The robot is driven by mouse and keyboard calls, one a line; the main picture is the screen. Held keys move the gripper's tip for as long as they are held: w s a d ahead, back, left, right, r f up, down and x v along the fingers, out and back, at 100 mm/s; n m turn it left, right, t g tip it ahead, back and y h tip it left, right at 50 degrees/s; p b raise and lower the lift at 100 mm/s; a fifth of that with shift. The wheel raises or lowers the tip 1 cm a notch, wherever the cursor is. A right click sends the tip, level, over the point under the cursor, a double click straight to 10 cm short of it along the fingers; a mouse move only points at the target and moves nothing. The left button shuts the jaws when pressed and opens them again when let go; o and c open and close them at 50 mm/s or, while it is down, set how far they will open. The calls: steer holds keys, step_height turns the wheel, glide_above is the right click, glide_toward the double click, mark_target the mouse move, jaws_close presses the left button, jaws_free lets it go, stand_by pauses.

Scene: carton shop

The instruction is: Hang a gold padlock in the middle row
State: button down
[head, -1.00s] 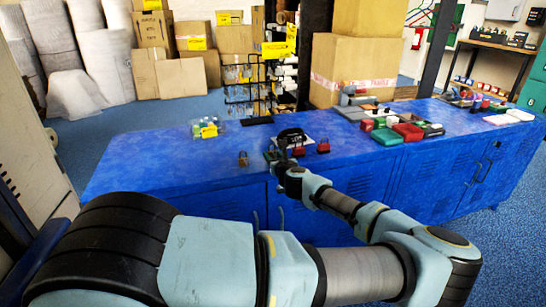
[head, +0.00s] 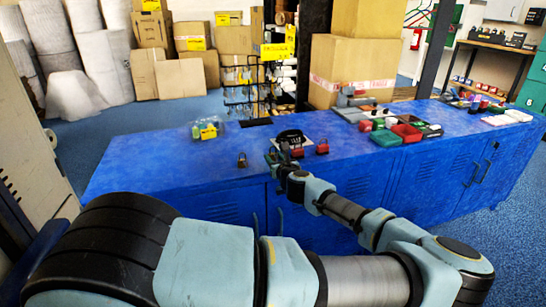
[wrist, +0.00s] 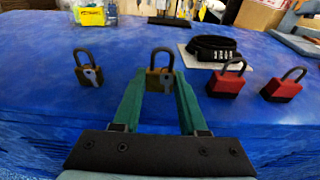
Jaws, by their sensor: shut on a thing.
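My gripper (wrist: 160,84) is shut on a gold padlock (wrist: 160,80), its green fingers on either side of the body and the shackle pointing up. I cannot tell whether the padlock touches the counter. In the head view my gripper (head: 273,156) is over the counter's front part, and the held padlock is hard to make out. A second gold padlock (wrist: 89,73) with a grey patch on its face stands to the left, also in the head view (head: 242,160).
Two red padlocks (wrist: 226,82) (wrist: 283,88) stand right of my gripper. A black combination lock (wrist: 213,47) lies behind them on a pale card. A bag with a yellow label (head: 208,131) lies at left.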

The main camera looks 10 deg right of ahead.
steer(key=f+v, duration=0.1)
steer(key=v, duration=0.5)
steer(key=shift+s, duration=0.4)
stand_by(0.3)
steer(key=shift+f, duration=0.15)
stand_by(0.7)
